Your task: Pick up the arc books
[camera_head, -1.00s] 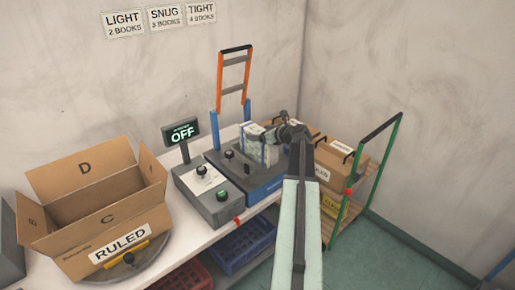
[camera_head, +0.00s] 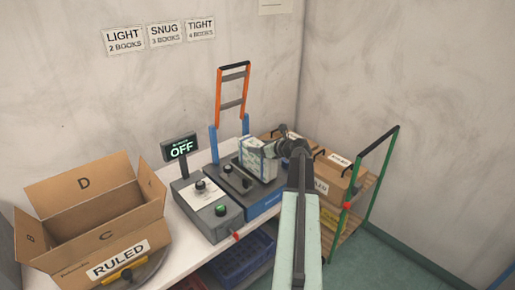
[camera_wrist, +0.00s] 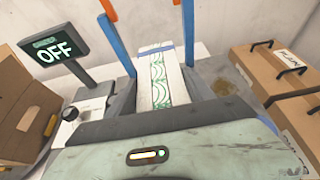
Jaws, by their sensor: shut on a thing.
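The arc books (camera_head: 258,158) are a pale block with a green arc pattern. They are at the sewing machine (camera_head: 262,200), a grey unit with a blue front. My gripper (camera_head: 280,145) is shut on the books from their right side. In the wrist view the books (camera_wrist: 160,77) show green arcs on their face and a blue strip near the top. I cannot tell whether the books touch the machine.
An open carton marked RULED (camera_head: 95,235) stands on the left. A grey control box (camera_head: 208,208) and a display reading OFF (camera_head: 181,147) are beside the machine. An orange and blue frame (camera_head: 219,97) rises behind. A green-handled cart (camera_head: 370,175) holds boxes (camera_head: 337,172) at right.

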